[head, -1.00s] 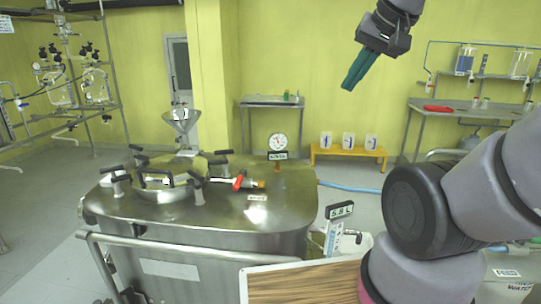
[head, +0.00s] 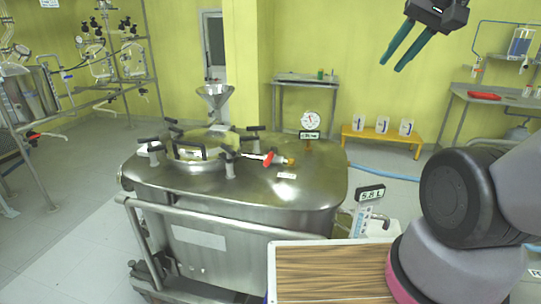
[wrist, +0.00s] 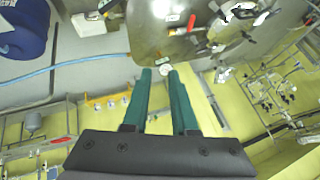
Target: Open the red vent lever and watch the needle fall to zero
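The red vent lever (head: 268,158) sits on a short brass-ended valve on the lid of the steel vessel (head: 310,190). In the wrist view the red lever (wrist: 191,22) shows near the top. The round white gauge (head: 310,120) stands at the lid's back edge above a small dark display; its needle is too small to read. The gauge face (wrist: 165,70) also shows between my fingertips in the wrist view, apparently beyond them. My gripper (head: 393,62) has two green fingers, apart and empty, high up and right of the lever. It is touching nothing.
A yellow bench (head: 382,135) with white containers stands behind. Air above the lid is clear.

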